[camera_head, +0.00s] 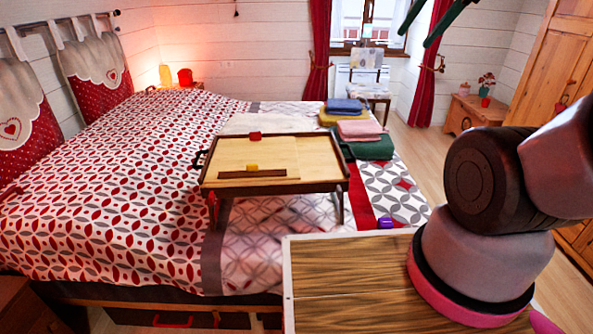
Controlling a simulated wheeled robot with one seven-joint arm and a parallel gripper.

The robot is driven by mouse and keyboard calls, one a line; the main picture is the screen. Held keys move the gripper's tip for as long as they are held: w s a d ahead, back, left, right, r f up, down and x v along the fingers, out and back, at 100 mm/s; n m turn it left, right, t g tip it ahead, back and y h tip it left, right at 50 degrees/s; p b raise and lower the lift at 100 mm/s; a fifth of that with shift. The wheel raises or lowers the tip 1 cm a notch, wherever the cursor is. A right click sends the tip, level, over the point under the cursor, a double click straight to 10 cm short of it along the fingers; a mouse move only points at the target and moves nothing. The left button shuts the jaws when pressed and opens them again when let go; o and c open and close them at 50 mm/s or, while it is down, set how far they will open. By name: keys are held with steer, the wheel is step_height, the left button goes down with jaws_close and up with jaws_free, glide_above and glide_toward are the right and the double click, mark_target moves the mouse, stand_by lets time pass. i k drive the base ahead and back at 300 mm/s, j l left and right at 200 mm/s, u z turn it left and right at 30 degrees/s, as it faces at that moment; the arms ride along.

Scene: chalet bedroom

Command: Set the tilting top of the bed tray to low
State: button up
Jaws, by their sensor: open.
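The bed tray (325,177) stands on its legs on the bed, with a dark rim and a pale wooden surface. Its top panel (240,152) fills the left and middle part, with a dark ledge strip (250,174) along its near edge. I cannot tell the panel's tilt clearly from this angle. My gripper (415,38) shows as two dark green fingers at the top right, apart and empty, well away from the tray.
Folded cloths (360,130) lie on the bed right of the tray. A small purple object (385,222) lies near the bed's near right edge. The patterned bed (120,180) fills the left. A wooden wardrobe (560,60) stands at right. Floor (425,150) is clear between them.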

mark_target(269, 153)
steer(key=i+j, duration=0.1)
steer(key=j, duration=0.3)
steer(key=i+j, duration=0.1)
steer(key=j, duration=0.35)
steer(key=i+j, duration=0.1)
steer(key=j, duration=0.3)
steer(key=i+j+z, duration=0.1)
steer(key=j, duration=0.3)
